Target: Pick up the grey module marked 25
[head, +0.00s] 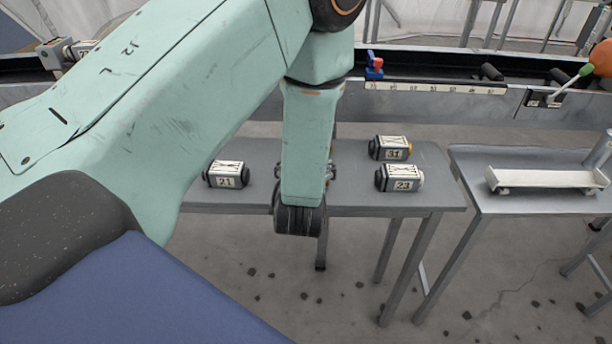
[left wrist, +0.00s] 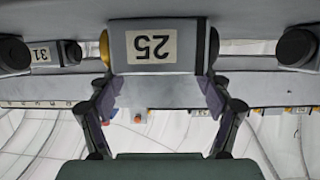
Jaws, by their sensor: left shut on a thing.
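The grey module marked 25 (left wrist: 152,45) shows upside down at the top middle of the left wrist view, with a yellow end on the left and a dark end on the right. My left gripper (left wrist: 160,80) is shut on it, one finger at each side. In the head view my left arm hides the module and most of the gripper over the middle of the table. I cannot tell whether the module touches the table. My right gripper is in neither view.
Modules marked 21 (head: 226,175), 31 (head: 390,148) and 23 (head: 399,178) stand on the grey table (head: 436,190). A second table at the right bears a white tray (head: 545,180). A long trough with a red and blue fitting (head: 374,67) runs behind.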

